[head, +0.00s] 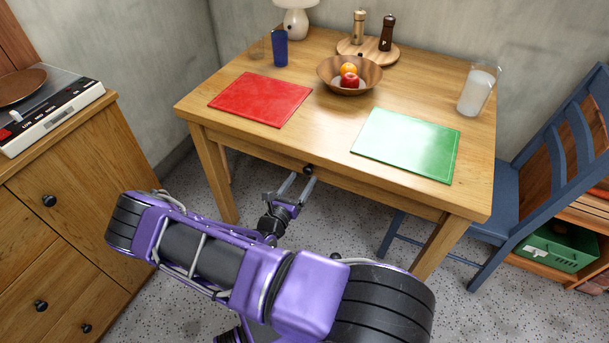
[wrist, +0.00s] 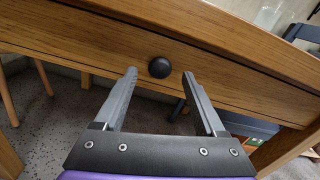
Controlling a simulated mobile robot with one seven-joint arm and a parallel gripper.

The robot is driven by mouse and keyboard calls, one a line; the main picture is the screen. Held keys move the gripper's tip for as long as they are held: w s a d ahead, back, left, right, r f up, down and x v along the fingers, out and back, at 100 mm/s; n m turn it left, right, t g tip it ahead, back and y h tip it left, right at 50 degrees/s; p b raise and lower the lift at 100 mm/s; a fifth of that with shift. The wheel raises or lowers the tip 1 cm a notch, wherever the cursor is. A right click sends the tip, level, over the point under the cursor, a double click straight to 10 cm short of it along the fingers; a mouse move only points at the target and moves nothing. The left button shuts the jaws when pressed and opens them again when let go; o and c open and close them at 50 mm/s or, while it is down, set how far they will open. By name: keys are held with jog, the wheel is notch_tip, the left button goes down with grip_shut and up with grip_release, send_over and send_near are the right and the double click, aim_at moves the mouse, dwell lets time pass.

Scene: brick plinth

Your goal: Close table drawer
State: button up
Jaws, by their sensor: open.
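The wooden table (head: 322,120) stands ahead of me. Its drawer front (wrist: 110,55) lies under the tabletop edge and carries a dark round knob (wrist: 160,68), which also shows in the head view (head: 308,170). The drawer front looks close to flush with the table's apron; I cannot tell how far out it is. My gripper (wrist: 160,75) is open and empty. Its two fingers point at the drawer front, one on each side of the knob in the wrist view. I cannot tell whether the fingertips touch anything.
On the tabletop are a red mat (head: 260,99), a green mat (head: 407,145), a fruit bowl (head: 330,72), a blue cup (head: 280,48) and a glass of milk (head: 477,91). A wooden cabinet (head: 75,200) stands left, a blue chair (head: 510,190) right.

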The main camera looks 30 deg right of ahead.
jog(key=v, duration=1.4)
jog(key=shift+s+a+p, duration=0.15)
jog(key=shift+p, duration=0.2)
